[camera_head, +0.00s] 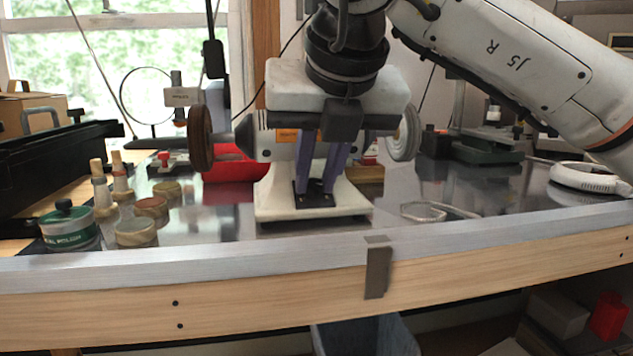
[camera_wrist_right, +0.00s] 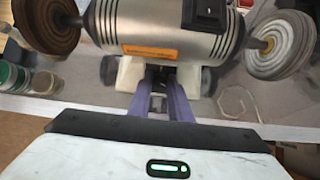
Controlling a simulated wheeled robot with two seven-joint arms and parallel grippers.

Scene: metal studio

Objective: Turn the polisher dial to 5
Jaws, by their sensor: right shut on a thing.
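The bench polisher (camera_head: 275,207) stands on the metal-topped bench, with a white base, a silver motor and a wheel on each side. Its motor also shows in the right wrist view (camera_wrist_right: 150,22). My right gripper (camera_head: 315,187) reaches down in front of it, purple fingers at the dark plate on the front of the base. The fingertips also show against the base in the wrist view (camera_wrist_right: 161,73). The gripper is shut on the dial, which the fingers hide, so its setting cannot be read. My left gripper is not in view.
A brown wheel (camera_head: 200,139) and a pale wheel (camera_head: 409,132) flank my right gripper. A green tin (camera_head: 70,228) and several small jars stand at the left. A chain or bracelet (camera_head: 424,211) lies at the right. The bench's front edge (camera_head: 200,258) is close below.

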